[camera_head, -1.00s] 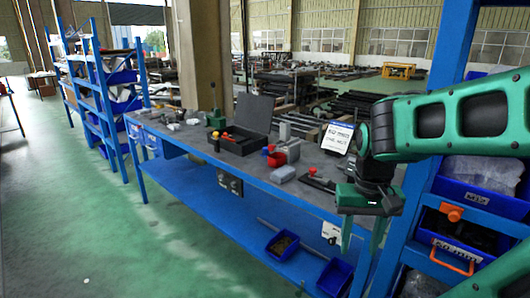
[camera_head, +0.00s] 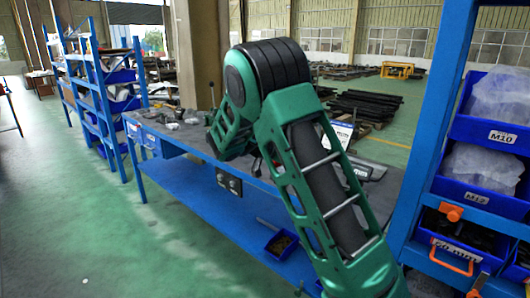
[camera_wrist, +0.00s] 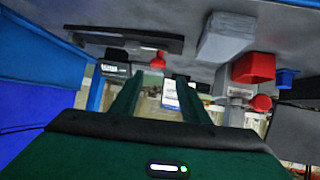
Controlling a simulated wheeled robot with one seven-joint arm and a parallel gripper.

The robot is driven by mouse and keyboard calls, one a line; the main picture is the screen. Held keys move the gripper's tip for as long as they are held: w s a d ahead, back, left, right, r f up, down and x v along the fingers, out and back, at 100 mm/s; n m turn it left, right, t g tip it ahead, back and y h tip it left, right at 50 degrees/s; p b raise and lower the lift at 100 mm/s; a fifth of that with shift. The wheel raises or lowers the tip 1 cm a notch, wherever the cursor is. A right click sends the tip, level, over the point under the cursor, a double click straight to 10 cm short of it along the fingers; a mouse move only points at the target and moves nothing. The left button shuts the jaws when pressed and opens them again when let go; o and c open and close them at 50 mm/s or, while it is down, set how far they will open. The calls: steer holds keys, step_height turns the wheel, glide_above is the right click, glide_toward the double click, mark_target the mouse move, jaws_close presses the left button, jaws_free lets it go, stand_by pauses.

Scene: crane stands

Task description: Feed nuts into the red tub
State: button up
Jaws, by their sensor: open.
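A red tub (camera_wrist: 253,67) shows on the bench top in the wrist view, right of centre, beside a grey block-shaped item (camera_wrist: 226,36). In the head view my arm hides the tub. My gripper (camera_wrist: 158,80) is open, with its two green fingers apart and nothing seen between them but background; it is hidden in the head view. The tub is to the right of the fingers and apart from them. A blue bin (camera_head: 282,243) of small brownish pieces sits on the bench's lower shelf; I cannot tell whether they are nuts.
The blue bench (camera_head: 190,180) is partly covered by my arm. Racks hold blue bins, including M10 (camera_head: 501,135), on the right. A small blue item (camera_wrist: 287,77) and a red round-topped item (camera_wrist: 261,102) are near the tub.

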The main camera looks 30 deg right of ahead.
steer(key=w+a+h, duration=0.1)
steer(key=w+a, duration=0.1)
steer(key=w, duration=0.1)
steer(key=w+a+t+h, duration=0.1)
steer(key=w+a, duration=0.1)
steer(key=w, duration=0.1)
steer(key=w+a+t+h, duration=0.1)
steer(key=w+a, duration=0.1)
steer(key=w, duration=0.1)
steer(key=shift+a+f+m, duration=0.25)
steer(key=shift+a+m, duration=0.05)
steer(key=shift+m, duration=0.1)
steer(key=w+a+t+h, duration=0.2)
steer(key=w+a+t, duration=0.1)
steer(key=w+a, duration=0.3)
steer(key=x, duration=0.6)
steer(key=s+x, duration=0.1)
steer(key=x, duration=0.2)
steer(key=shift+d+f, duration=0.15)
steer(key=shift+d, duration=0.35)
